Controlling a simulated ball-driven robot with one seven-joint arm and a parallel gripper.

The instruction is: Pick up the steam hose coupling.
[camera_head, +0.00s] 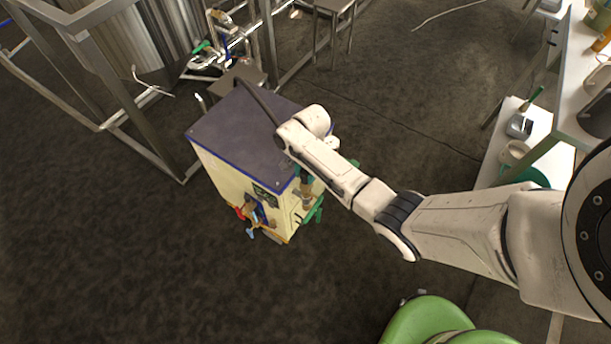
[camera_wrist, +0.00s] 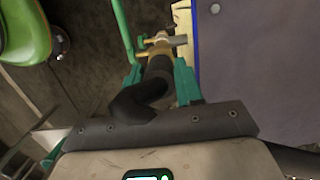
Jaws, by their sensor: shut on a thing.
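The steam hose coupling (camera_wrist: 158,68) is a dark cylinder at the end of a bent black hose (camera_wrist: 140,102) in the wrist view. My gripper (camera_wrist: 160,72) has its green fingers closed on the coupling's sides. A brass fitting (camera_wrist: 160,46) lies straight beyond the coupling, beside the box's edge; I cannot tell whether the two are still joined. In the head view the brass fitting (camera_head: 307,198) shows at the right side of the cream box (camera_head: 225,172), below my wrist. The coupling itself is mostly hidden there by my arm.
The box's dark top (camera_head: 235,125) has the black hose running over it. Coloured valves (camera_head: 252,215) stick out at its front. A steel frame (camera_head: 115,125) stands left, a white bench (camera_head: 560,110) right, a green round object (camera_head: 430,318) in front. Floor is clear at lower left.

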